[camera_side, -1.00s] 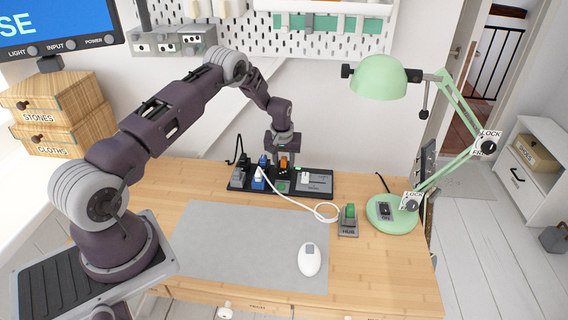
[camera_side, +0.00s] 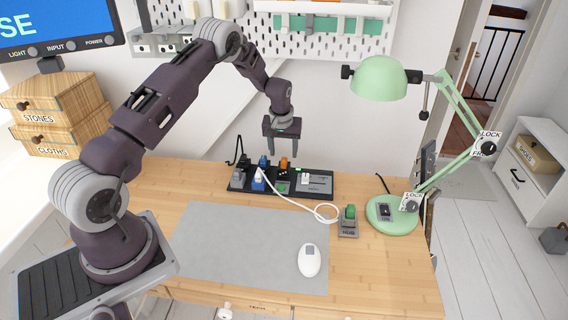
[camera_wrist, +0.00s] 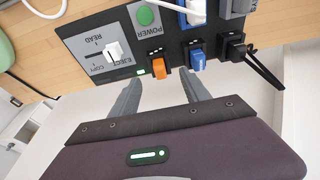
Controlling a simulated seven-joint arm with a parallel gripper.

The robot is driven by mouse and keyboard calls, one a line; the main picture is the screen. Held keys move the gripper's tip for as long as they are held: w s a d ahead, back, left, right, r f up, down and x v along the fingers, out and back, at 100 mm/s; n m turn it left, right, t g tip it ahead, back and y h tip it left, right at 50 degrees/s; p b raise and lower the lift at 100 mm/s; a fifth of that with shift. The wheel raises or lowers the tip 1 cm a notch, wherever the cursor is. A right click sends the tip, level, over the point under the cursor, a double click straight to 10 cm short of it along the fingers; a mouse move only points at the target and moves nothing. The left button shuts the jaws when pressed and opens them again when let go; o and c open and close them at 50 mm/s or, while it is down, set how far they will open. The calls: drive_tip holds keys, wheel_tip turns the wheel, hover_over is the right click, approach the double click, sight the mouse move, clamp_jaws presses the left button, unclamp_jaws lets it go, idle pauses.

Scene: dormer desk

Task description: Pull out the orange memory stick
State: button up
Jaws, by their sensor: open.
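The orange memory stick (camera_side: 283,162) stands upright in a slot of the black panel (camera_side: 236,187) at the back of the desk. It also shows in the wrist view (camera_wrist: 161,73), in a slot between a blue stick (camera_wrist: 197,60) and a lit green light (camera_wrist: 141,72). My gripper (camera_side: 284,153) is open and empty, above and around the back part of the panel in the side view. In the wrist view its two fingers (camera_wrist: 160,95) point toward the panel, with the orange stick between and beyond their tips. I see no contact.
The panel also bears a green POWER button (camera_wrist: 145,16), a white EJECT/COPY switch (camera_wrist: 113,50) and a black plug (camera_wrist: 236,50). A green lamp (camera_side: 392,216) stands right. The grey mat (camera_side: 235,245) holds a mouse (camera_side: 309,259).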

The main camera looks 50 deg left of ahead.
sight(284, 159)
drive_tip(key=shift+s+r+m, duration=0.15)
drive_tip(key=shift+r+m, duration=0.05)
drive_tip(key=shift+m, duration=0.7)
drive_tip(key=shift+c, duration=0.5)
drive_tip(key=m, duration=0.4)
drive_tip(key=shift+s+d+r, duration=0.1)
drive_tip(key=shift+s, duration=0.05)
drive_tip(key=m, duration=0.6)
drive_tip(key=shift+s+r+y, duration=0.1)
drive_tip(key=shift+s+y, duration=0.05)
drive_tip(key=shift+y, duration=0.15)
drive_tip(key=f+m, duration=0.1)
drive_tip(key=m, duration=0.7)
drive_tip(key=w+f+m, duration=0.1)
drive_tip(key=f+m, duration=0.1)
drive_tip(key=m, duration=0.6)
drive_tip(key=a+f+m+t, duration=0.1)
drive_tip(key=f+m, duration=0.1)
drive_tip(key=m, duration=0.6)
drive_tip(key=shift+w+y, duration=0.3)
drive_tip(key=shift+c, duration=0.2)
